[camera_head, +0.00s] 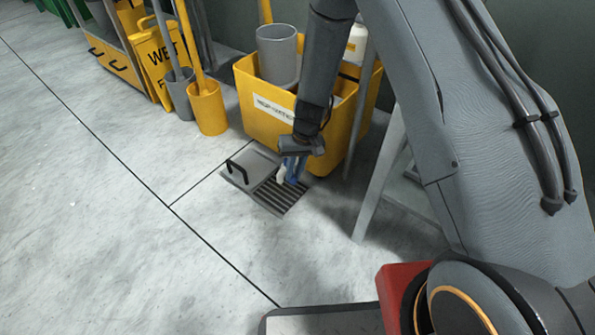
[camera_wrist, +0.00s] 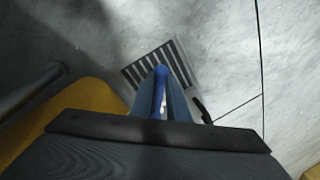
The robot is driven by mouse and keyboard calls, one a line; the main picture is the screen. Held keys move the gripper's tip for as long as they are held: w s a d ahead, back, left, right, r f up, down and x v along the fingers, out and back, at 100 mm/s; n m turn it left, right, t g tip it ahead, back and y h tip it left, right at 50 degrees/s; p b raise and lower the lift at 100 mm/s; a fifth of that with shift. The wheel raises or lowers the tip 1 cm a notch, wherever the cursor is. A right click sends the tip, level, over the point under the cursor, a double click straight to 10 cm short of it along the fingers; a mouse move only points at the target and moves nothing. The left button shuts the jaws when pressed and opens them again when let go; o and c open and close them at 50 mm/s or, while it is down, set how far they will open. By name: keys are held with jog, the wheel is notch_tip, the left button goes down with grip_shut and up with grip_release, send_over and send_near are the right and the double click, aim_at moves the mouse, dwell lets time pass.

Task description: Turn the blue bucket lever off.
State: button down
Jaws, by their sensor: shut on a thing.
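The blue lever (camera_head: 294,166) is at the front of the yellow bucket (camera_head: 250,88), low down above the floor drain. In the wrist view, its rounded blue end (camera_wrist: 161,72) shows at the tips of my fingers. My gripper (camera_head: 290,175) points down and is shut on the lever. In the wrist view, my gripper (camera_wrist: 161,88) has its two fingers close together along the lever's sides. The fingers and wrist hide much of the lever and its mount, so its exact angle is unclear.
A floor drain grate (camera_head: 282,196) with a black-handled grey plate (camera_head: 252,166) lies just below. A grey metal frame (camera_head: 380,175) stands close on the right. A yellow wet-floor sign (camera_head: 157,62) and yellow holder (camera_head: 207,108) stand left. The floor at left is clear.

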aim_at(293, 176)
jog(key=c, duration=1.7)
grip_release()
jog(key=shift+a, duration=0.1)
notch_tip(293, 176, up, 10)
jog(key=p, duration=0.5)
jog(key=shift+c, duration=0.5)
